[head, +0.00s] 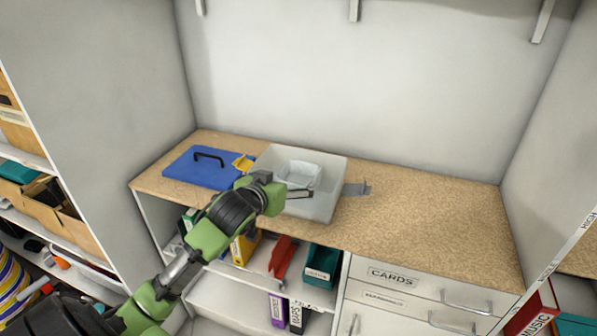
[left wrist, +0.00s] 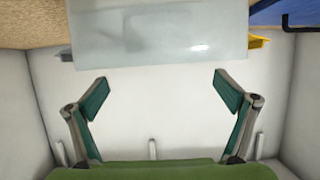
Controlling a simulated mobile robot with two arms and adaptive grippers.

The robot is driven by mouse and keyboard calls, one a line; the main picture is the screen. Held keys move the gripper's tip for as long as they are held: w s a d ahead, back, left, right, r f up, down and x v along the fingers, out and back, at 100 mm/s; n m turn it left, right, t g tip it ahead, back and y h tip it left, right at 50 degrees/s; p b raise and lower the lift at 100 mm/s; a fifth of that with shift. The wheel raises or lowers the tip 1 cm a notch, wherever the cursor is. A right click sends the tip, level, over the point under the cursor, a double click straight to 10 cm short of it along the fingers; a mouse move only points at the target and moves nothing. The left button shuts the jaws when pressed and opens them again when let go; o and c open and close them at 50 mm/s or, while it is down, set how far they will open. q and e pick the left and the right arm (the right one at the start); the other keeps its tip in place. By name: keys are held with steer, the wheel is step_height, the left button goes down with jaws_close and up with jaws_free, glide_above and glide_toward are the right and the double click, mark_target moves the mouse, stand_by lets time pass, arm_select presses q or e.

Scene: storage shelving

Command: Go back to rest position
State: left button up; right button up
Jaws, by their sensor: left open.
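My left gripper (head: 290,192) reaches in from the lower left over the counter, in front of the near left side of a whitish translucent bin (head: 325,205). In the left wrist view the gripper (left wrist: 162,92) has its two green-padded fingers spread wide, with nothing between them. The bin's pale wall (left wrist: 160,35) fills the upper part of that view, beyond the fingertips. A smaller white object (head: 302,172) sits inside the bin. My right gripper is not in view.
A blue lid (head: 205,168) with a black handle lies left of the bin, with a yellow piece (head: 243,163) beside it. A grey piece (head: 356,189) sticks out at the bin's right. The wooden counter (head: 430,205) is clear further right. Drawers (head: 395,278) and shelves are below.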

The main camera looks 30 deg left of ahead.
arm_select(q)
steer(key=s+d+f+m+g+h, duration=0.1)
steer(key=s+d+f+g, duration=0.2)
steer(key=s+d+f, duration=0.35)
steer(key=s+d+f+m+g+h, duration=0.15)
steer(key=s+d+f, duration=0.25)
steer(key=s+f, duration=0.4)
steer(key=s+d+f+m+g, duration=0.1)
steer(key=s+d+f+g, duration=0.3)
steer(key=s, duration=0.5)
steer(key=s+d+f+m+g, duration=0.1)
steer(key=s+d+f, duration=0.2)
steer(key=s+d, duration=0.4)
step_height(320, 180, down, 27)
steer(key=s+a+g, duration=0.2)
steer(key=s, duration=0.1)
steer(key=s+a+f, duration=0.2)
steer(key=s+f, duration=1.3)
steer(key=s, duration=0.1)
steer(key=shift+s+a+f+m+g+h, duration=0.25)
steer(key=shift+s+a+m+g+h, duration=0.1)
